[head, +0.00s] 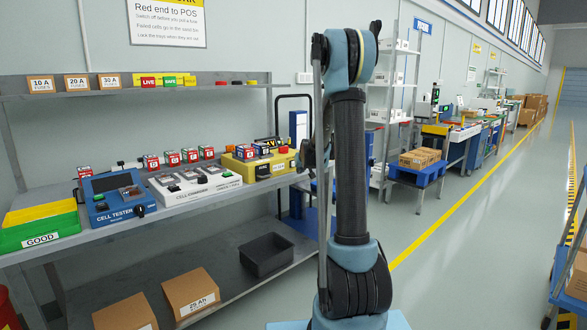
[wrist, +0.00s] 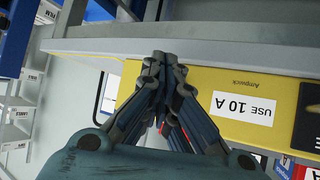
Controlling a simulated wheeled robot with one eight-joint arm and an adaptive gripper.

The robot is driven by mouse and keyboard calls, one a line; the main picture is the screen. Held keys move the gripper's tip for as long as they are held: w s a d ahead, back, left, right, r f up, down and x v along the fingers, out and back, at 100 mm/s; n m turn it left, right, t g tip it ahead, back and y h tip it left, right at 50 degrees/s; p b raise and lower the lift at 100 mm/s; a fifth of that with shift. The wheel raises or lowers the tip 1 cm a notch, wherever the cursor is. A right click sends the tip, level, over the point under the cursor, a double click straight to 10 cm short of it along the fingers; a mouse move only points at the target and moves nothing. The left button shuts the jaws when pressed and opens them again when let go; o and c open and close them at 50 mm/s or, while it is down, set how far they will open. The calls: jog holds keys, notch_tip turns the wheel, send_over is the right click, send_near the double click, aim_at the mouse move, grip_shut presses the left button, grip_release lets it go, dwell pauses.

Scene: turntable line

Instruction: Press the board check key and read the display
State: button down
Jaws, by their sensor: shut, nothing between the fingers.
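A yellow unit (head: 237,170) marked "Ampwick" stands at the right end of the bench, with red-and-white cells on top. In the wrist view its yellow face (wrist: 205,84) fills the middle, with a white "USE 10 A" label (wrist: 243,107) and a black panel (wrist: 309,120) at the right edge. My gripper (wrist: 160,58) is shut and empty, its tips over the unit near the grey bench edge. Whether they touch it I cannot tell. I cannot make out a check key or a readable display.
On the bench stand a blue cell tester (head: 113,200), a white cell charger (head: 195,187) and a green "GOOD" bin (head: 40,232). A shelf (head: 120,93) with fuse boxes runs above. A black tray (head: 266,256) and cartons lie below.

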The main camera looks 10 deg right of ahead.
jog(key=shift+w+a, duration=0.1)
jog(key=shift+w, duration=0.05)
jog(key=shift+w+a, duration=0.15)
jog(key=shift+w, duration=0.05)
dwell(0.3)
jog(key=shift+w+a, duration=0.3)
jog(key=shift+w, duration=0.1)
dwell(0.9)
jog(key=shift+s+d, duration=0.55)
jog(key=shift+s, duration=0.2)
dwell(0.4)
jog(key=shift+s+d, duration=0.75)
jog(key=shift+s, duration=0.25)
jog(key=shift+s+d, duration=0.7)
jog(key=shift+s, duration=0.3)
jog(key=shift+s+r, duration=0.1)
